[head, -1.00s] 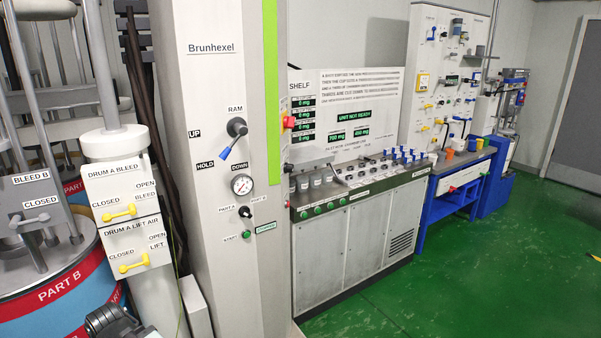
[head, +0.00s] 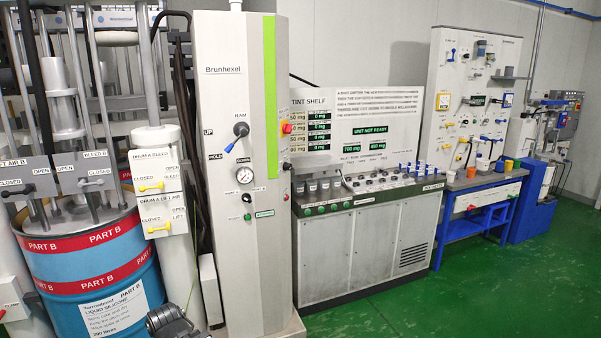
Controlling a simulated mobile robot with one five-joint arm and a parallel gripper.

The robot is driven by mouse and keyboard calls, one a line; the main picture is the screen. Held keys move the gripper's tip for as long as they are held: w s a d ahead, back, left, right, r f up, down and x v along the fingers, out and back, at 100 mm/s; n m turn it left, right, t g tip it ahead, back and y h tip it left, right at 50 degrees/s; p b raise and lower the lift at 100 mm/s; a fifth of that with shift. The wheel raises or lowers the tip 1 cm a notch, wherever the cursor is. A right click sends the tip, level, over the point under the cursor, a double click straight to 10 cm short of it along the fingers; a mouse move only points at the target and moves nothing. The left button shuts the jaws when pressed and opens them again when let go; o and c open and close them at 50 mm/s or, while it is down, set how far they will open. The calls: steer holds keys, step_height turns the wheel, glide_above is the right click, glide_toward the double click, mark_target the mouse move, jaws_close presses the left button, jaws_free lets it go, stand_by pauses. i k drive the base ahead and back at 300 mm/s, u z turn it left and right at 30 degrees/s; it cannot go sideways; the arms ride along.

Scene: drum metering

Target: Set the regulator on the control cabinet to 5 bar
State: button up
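The control cabinet (head: 222,110) is a tall light-grey column marked Brunhexel, with a green stripe, left of centre in the head view. A round white pressure gauge (head: 245,175) sits on its front, below the blue-handled RAM lever (head: 241,130). I cannot read the needle at this size. A small black knob (head: 246,198) sits below the gauge beside small labels, and a green button (head: 247,217) is under it. I cannot make out which control is the regulator. A dark grey jointed part, probably of my arm, shows at the bottom edge. My gripper's fingers are not visible.
A blue Part B drum (head: 95,262) and white valve boxes (head: 158,170) with yellow handles stand left of the cabinet. A tint shelf (head: 350,240) stands to its right, with a blue workbench (head: 480,205) beyond. Green floor (head: 470,290) is clear in front right.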

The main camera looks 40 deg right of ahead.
mark_target(287, 167)
steer(key=z, duration=1.3)
steer(key=i, duration=1.05)
steer(key=u, duration=1.5)
steer(key=k, duration=1.1)
steer(key=z, duration=0.25)
steer(key=i, duration=0.9)
steer(key=u, duration=0.05)
